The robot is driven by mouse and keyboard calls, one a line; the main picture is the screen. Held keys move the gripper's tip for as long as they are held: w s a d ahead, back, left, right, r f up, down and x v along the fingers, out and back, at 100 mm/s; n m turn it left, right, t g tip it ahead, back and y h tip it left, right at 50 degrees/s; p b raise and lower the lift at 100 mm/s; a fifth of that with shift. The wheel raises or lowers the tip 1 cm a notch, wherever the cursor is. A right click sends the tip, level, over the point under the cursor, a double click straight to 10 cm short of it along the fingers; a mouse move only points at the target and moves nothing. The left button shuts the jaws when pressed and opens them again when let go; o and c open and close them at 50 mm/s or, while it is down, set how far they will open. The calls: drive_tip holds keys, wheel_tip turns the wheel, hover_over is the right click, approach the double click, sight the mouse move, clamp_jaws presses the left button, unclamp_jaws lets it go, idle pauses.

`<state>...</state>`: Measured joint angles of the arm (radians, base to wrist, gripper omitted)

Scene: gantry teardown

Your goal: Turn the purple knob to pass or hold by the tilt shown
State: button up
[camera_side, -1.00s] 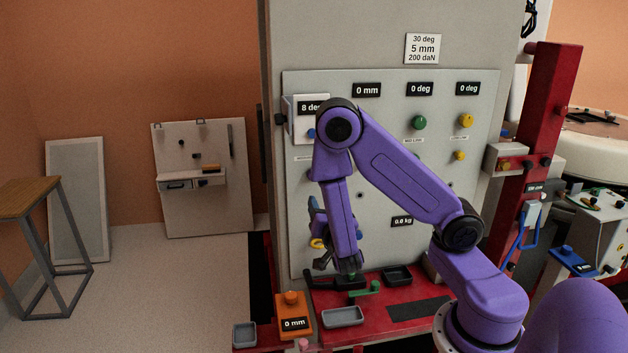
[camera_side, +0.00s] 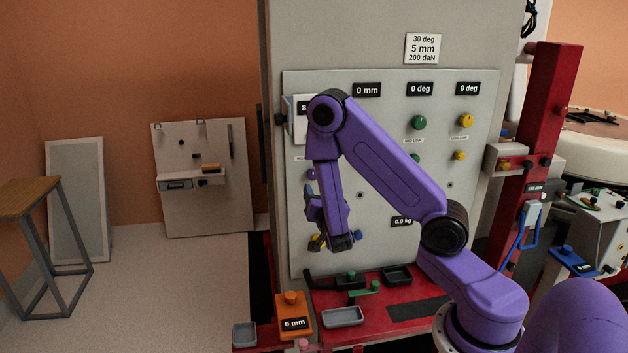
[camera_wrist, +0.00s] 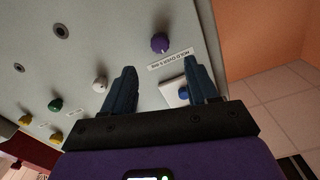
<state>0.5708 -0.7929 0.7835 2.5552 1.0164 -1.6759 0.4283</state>
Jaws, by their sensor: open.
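The purple knob (camera_wrist: 160,43) is on the grey panel (camera_wrist: 125,25) in the wrist view, just beyond my fingertips, with a label (camera_wrist: 170,58) that seems to read "HOLD OVER 5 deg" beside it. My gripper (camera_wrist: 159,67) is open and empty, its two dark blue fingers apart and not touching the knob. In the side view, the purple knob (camera_side: 311,174) shows small at the panel's left, partly hidden by my arm. The tilt display (camera_side: 304,107) shows an "8", its rest covered by my arm; earlier it read "8 deg".
A blue knob (camera_wrist: 183,93) on a white plate shows near my right finger, and a white knob (camera_wrist: 100,85) lies by the left one. Green (camera_side: 418,122) and yellow (camera_side: 466,121) knobs are further right on the panel. A red bench (camera_side: 400,291) with trays lies below.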

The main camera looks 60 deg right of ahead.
sight(313, 177)
drive_tip(key=shift+x, duration=4.5)
drive_tip(key=c, duration=1.1)
